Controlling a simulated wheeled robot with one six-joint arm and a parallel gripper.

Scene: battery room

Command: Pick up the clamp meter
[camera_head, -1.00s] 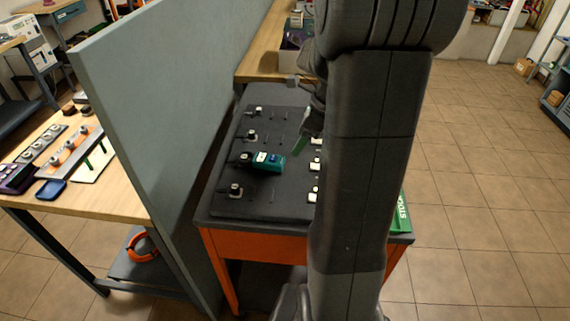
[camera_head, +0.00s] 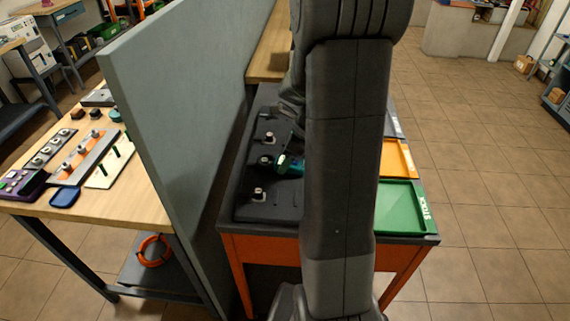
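The clamp meter (camera_head: 289,165), a teal body with a dark jaw end toward the left, lies on the black board of the orange-legged table. Its right part is hidden behind my arm. My gripper (camera_head: 297,133) shows only as a dark sliver at the left edge of my arm, just above and beyond the meter in the picture. Its fingertips are hidden, so I cannot tell whether it is open or shut, or whether it touches the meter.
A tall grey partition (camera_head: 190,130) stands close along the table's left side. Small black-and-white fittings (camera_head: 258,194) stand on the board. A green tray (camera_head: 402,207) and an orange tray (camera_head: 397,158) lie at the table's right. Open tiled floor is at the right.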

